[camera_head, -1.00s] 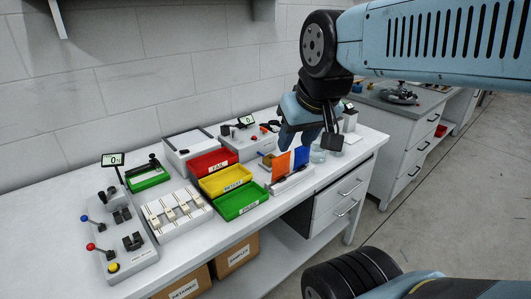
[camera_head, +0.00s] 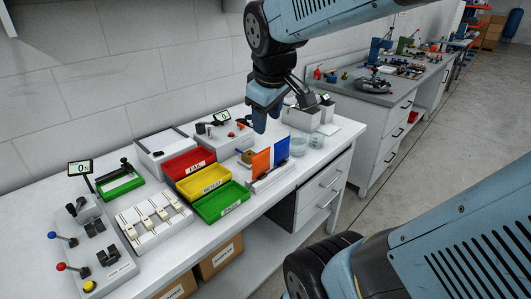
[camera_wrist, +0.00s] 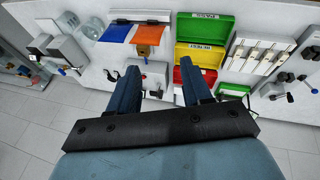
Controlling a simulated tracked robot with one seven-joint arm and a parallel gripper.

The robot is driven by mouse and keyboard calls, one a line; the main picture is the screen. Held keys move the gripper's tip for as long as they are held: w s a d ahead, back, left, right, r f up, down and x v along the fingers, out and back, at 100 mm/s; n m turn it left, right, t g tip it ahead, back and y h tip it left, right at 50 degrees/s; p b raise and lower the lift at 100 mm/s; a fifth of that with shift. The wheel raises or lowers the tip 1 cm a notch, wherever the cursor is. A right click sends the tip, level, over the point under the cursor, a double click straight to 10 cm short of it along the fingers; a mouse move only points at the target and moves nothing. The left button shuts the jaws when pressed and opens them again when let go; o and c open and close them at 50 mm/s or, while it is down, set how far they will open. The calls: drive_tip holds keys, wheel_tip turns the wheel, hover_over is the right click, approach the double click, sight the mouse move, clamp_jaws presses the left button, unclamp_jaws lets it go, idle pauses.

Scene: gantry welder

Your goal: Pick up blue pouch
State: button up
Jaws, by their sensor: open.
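The blue pouch (camera_head: 282,150) is a flat blue sheet standing upright in a white holder (camera_head: 270,179) on the white bench. An orange pouch (camera_head: 261,162) stands beside it on the left. My gripper (camera_head: 262,118) is above and left of the blue pouch in the head view, apart from it. In the wrist view the blue pouch (camera_wrist: 117,33) is at the top, left of the orange pouch. The fingers of my gripper (camera_wrist: 158,80) are spread with nothing between them, and the blue pouch lies beyond the left finger.
Red (camera_head: 189,165), yellow (camera_head: 204,181) and green (camera_head: 221,203) trays stand left of the holder. Clear cups (camera_head: 298,146) and grey boxes stand right and behind. A white fixture (camera_head: 154,219) and a lever panel are at far left. Another bench (camera_head: 360,90) stands behind.

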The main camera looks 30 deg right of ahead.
drive_tip(key=w+d+f+n+g+h, duration=0.1)
drive_tip(key=w+d+f+n+h, duration=0.15)
drive_tip(key=w+d+n, duration=0.4)
drive_tip(key=n+g, duration=0.2)
drive_tip(key=n, duration=0.8)
approach(283, 147)
drive_tip(key=x, duration=0.4)
drive_tip(key=w+x, duration=0.1)
drive_tip(key=x, duration=0.1)
drive_tip(key=shift+w+d+r, duration=0.1)
drive_tip(key=shift+d+r, duration=0.1)
drive_tip(key=shift+d, duration=0.1)
drive_tip(key=shift+h, duration=0.25)
drive_tip(key=shift+a+x, duration=0.1)
drive_tip(key=shift+x, duration=1.3)
drive_tip(key=shift+a+x, duration=0.15)
drive_tip(key=shift+x, duration=1.25)
drive_tip(key=shift+w+f, duration=0.1)
clamp_jaws()
